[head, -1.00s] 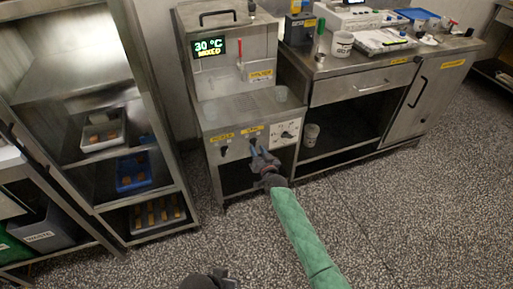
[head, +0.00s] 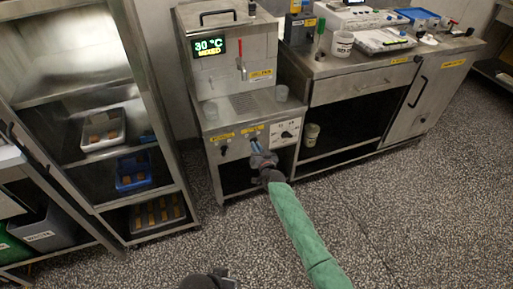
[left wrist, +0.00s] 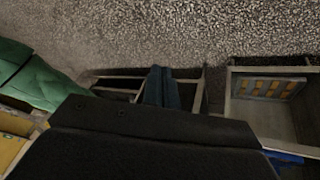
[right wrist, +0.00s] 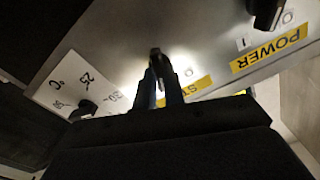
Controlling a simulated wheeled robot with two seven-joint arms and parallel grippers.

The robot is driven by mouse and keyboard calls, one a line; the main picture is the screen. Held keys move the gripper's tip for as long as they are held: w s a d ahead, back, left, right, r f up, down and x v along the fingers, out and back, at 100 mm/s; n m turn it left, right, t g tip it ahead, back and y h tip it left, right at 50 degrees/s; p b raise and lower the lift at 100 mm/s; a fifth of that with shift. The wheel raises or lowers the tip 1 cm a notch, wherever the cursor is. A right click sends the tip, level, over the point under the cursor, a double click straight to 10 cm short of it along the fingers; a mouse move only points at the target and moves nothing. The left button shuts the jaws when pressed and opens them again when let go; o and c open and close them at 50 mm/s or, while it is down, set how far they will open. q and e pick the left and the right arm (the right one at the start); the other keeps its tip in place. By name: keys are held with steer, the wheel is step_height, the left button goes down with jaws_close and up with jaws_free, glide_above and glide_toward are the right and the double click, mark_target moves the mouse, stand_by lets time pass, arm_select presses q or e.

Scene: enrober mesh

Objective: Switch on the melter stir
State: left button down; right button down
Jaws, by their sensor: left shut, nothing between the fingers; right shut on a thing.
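The melter (head: 232,70) is a steel cabinet whose display (head: 209,46) reads 30 °C and MIXED. Its lower front panel has yellow labels, a power switch (head: 223,149) at left and a white temperature dial (head: 286,133) at right. My right gripper (head: 257,148) is at the panel between them. In the right wrist view its fingers (right wrist: 163,88) are shut on the dark stir switch (right wrist: 155,58), beside the partly hidden ST... label (right wrist: 195,88). The power switch (right wrist: 265,12) also shows there. My left gripper (left wrist: 162,88) is shut and empty, away from the melter.
A steel rack (head: 88,205) with trays stands left of the melter. A bench (head: 350,80) with a cup and instruments stands at right. A small clear cup (head: 281,93) stands on the melter's ledge. The speckled floor in front is free.

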arm_select(q)
steer(key=shift+w+d+f, duration=0.15)
steer(key=shift+w+f, duration=0.05)
steer(key=shift+f, duration=0.9)
arm_select(e)
steer(key=shift+m, duration=0.9)
arm_select(q)
steer(key=shift+r, duration=0.15)
arm_select(e)
steer(key=c, duration=1.5)
jaws_free()
